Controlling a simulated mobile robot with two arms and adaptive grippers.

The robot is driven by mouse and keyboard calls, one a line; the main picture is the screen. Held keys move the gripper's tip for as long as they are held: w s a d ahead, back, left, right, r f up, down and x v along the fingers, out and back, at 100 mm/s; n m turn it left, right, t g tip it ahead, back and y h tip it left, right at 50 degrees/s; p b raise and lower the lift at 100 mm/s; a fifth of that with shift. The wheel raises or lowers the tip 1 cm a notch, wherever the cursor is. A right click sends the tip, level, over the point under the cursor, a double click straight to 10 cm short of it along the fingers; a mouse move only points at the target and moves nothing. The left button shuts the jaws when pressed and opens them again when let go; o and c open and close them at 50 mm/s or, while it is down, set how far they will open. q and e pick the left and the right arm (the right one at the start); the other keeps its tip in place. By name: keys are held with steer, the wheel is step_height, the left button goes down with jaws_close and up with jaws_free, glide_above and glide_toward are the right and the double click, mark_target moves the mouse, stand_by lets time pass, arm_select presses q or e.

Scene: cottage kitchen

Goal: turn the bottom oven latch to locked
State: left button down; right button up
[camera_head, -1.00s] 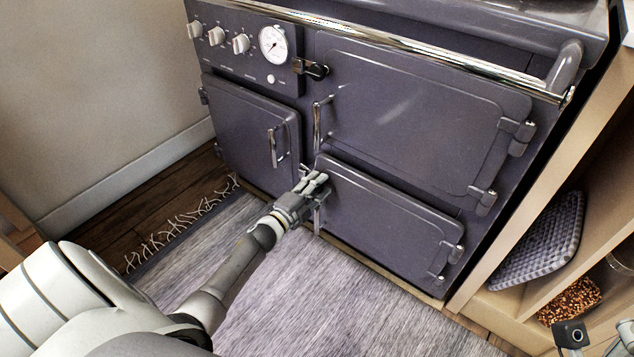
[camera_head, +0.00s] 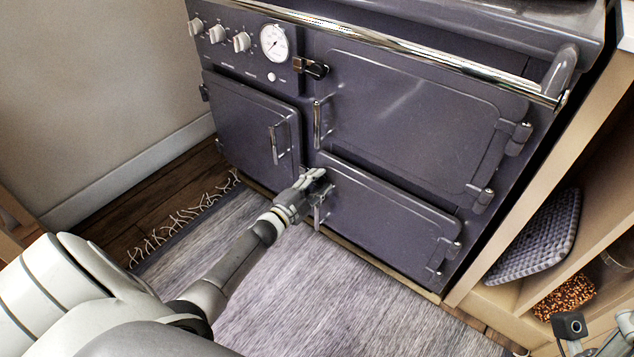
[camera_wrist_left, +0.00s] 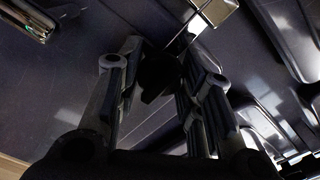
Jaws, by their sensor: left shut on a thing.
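The bottom oven door (camera_head: 385,215) is a dark grey panel at the lower right of the range, closed, with a chrome handle (camera_head: 318,212) at its left edge. My left gripper (camera_head: 320,183) is at this door's upper left corner, shut on the bottom oven latch. The gripper mostly hides the latch in the head view, so its angle cannot be read there. In the left wrist view, the two fingers (camera_wrist_left: 158,72) are around a dark piece, with shiny chrome just beyond. Part of what looks like my right gripper (camera_head: 570,328) shows at the lower right, far from the oven.
The upper oven door (camera_head: 415,125) has its own black and chrome latch (camera_head: 312,68). The left door (camera_head: 250,130) is closed. A chrome rail (camera_head: 400,47) crosses the front. A wooden shelf (camera_head: 500,297) stands at right. A fringed rug (camera_head: 290,300) covers the floor.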

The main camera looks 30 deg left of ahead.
arm_select(q)
steer(key=c, duration=1)
jaws_free()
steer(key=shift+s, duration=0.1)
steer(key=s, duration=0.8)
steer(key=s+a, duration=0.1)
steer(key=s, duration=0.2)
steer(key=shift+s, duration=0.4)
